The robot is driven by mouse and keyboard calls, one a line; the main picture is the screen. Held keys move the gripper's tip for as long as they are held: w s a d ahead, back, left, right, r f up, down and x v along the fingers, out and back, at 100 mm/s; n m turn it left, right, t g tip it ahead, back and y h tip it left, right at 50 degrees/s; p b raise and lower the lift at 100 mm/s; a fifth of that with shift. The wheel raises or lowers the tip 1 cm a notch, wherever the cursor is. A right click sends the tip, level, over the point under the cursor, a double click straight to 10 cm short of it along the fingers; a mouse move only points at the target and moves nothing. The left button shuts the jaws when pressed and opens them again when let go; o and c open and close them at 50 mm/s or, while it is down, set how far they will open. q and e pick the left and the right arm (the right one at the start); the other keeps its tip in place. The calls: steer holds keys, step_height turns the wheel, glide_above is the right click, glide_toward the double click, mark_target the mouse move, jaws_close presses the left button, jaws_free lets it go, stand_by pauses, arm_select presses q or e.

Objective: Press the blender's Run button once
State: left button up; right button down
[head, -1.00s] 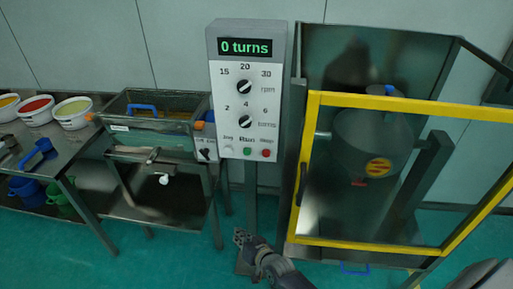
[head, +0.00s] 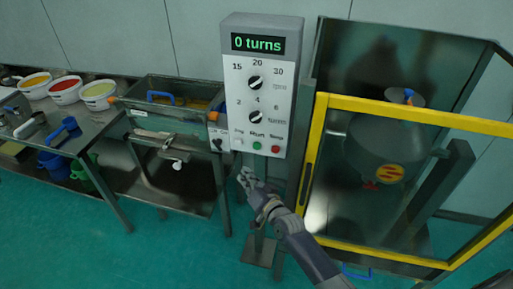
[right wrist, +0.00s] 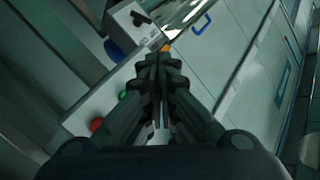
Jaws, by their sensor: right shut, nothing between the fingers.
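The blender's control box (head: 262,100) stands on a post, its display reading "0 turns" above two black knobs. In its bottom row the green Run button (head: 257,146) sits between a pale button (head: 238,142) and a red button (head: 275,149). My right gripper (head: 244,174) is shut and empty, below and slightly left of the Run button, apart from the panel in the head view. In the right wrist view its closed fingers (right wrist: 158,72) point toward the scene, and the red button (right wrist: 96,124) shows left of them. My left gripper is in neither current view.
Right of the box, a yellow-framed guard (head: 312,150) encloses the grey blender drum (head: 370,150). On the left stand a sieve unit (head: 170,122) and a metal table (head: 75,137) with several bowls. Open green floor lies in front.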

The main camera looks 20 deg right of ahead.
mark_target(257, 146)
steer(key=w+d+b, duration=0.5)
steer(key=w+b, duration=0.1)
steer(key=w, duration=0.1)
steer(key=shift+w, duration=0.15)
stand_by(1.5)
steer(key=shift+w+d+b, duration=0.25)
steer(key=shift+w+b, duration=0.05)
